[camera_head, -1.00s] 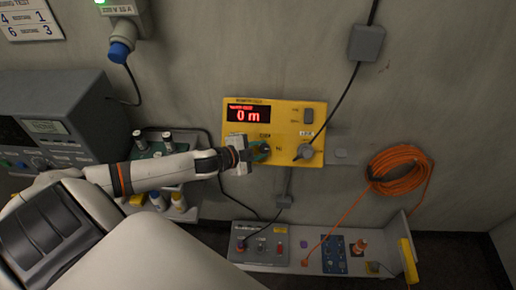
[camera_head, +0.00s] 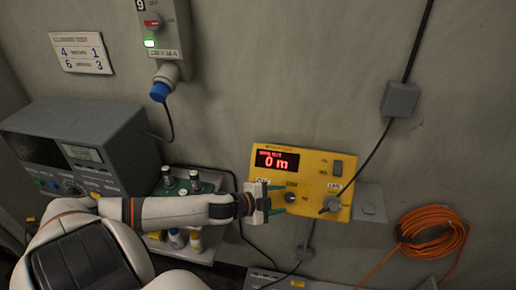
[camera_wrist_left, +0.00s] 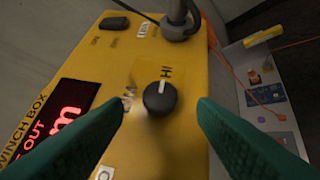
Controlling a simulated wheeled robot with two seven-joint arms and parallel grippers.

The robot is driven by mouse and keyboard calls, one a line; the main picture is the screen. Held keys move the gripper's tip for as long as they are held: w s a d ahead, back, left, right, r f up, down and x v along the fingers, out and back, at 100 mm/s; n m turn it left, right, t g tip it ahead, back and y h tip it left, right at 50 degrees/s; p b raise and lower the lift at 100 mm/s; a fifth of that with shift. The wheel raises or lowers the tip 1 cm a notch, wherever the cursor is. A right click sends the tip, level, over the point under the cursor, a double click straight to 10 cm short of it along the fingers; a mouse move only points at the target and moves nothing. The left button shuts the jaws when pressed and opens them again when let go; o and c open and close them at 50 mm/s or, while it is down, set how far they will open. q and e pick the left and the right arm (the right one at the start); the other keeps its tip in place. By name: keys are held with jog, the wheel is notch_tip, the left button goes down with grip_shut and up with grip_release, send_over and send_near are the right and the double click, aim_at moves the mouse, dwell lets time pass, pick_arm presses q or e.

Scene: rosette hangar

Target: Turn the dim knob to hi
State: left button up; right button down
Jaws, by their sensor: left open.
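The yellow winch box (camera_head: 318,165) is on the wall, with a red lit display reading "0 m". Its dark round dim knob (camera_head: 290,197) sits low on the face, and shows clearly in the left wrist view (camera_wrist_left: 160,98). The knob's white pointer line points up in that view, toward the printed "HI"; the "DIM" label is to its left. My left gripper (camera_head: 283,198) is open in front of the knob. In the left wrist view its green fingers (camera_wrist_left: 162,108) stand either side of the knob, apart from it. My right gripper is out of view.
A grey plug with a cable (camera_head: 331,204) is in the box right of the knob. A dark switch (camera_head: 337,168) is above it. An orange cable coil (camera_head: 432,232) hangs at right. A grey instrument (camera_head: 85,145) and a small shelf are at left.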

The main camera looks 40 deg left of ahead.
pick_arm(q)
jog(key=v, duration=0.9)
dwell(0.7)
